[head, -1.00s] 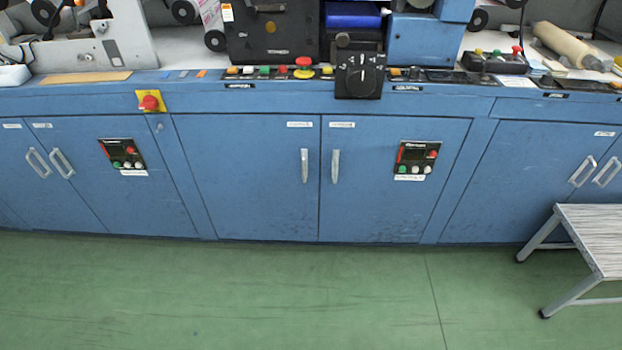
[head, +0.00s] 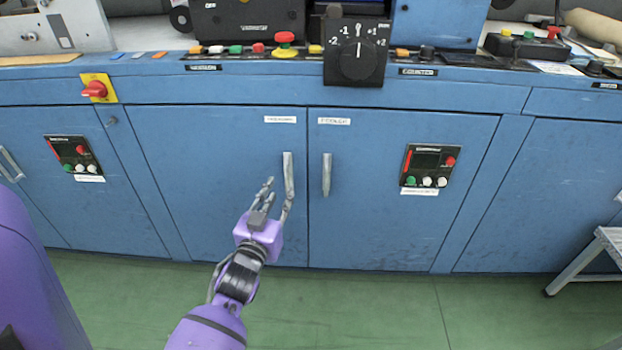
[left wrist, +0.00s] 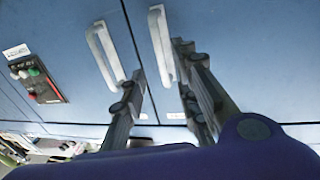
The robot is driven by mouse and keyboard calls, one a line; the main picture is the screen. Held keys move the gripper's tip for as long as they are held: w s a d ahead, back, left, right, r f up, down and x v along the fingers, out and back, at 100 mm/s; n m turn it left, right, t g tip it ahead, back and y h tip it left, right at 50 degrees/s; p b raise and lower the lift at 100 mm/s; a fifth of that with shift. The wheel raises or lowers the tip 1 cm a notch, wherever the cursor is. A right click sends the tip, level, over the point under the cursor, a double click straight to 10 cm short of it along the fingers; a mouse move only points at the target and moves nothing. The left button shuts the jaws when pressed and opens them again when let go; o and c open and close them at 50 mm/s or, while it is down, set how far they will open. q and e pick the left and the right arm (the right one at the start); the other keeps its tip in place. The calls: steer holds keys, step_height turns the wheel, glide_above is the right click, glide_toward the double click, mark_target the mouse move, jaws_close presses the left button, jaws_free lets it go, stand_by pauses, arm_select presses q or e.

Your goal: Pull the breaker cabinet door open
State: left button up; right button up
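Two blue cabinet doors meet at a seam in the head view: a left door (head: 215,180) and a right door (head: 400,235). Their labels are too small to read, so I cannot tell which is the breaker cabinet. Both look shut. The left door has a vertical silver handle (head: 288,178), and the right door has a similar one (head: 327,175). My left gripper (head: 277,193) is open and empty by the lower end of the left door's handle. In the left wrist view that handle (left wrist: 158,45) appears between the fingertips; contact is unclear. My right gripper is out of view.
Above the doors runs a ledge with buttons and a black rotary dial (head: 357,62). A control panel (head: 428,168) sits on the right door. A red switch (head: 95,89) is at left. A grey step stool (head: 590,260) stands at right. The green floor (head: 350,305) is clear.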

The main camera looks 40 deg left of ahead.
mark_target(286, 180)
arm_select(q)
steer(key=b+x, duration=0.2)
steer(key=x, duration=0.4)
steer(key=shift+a+f, duration=0.1)
steer(key=shift+f, duration=0.05)
steer(key=shift+w+a, duration=0.2)
steer(key=shift+w, duration=0.35)
jaws_close()
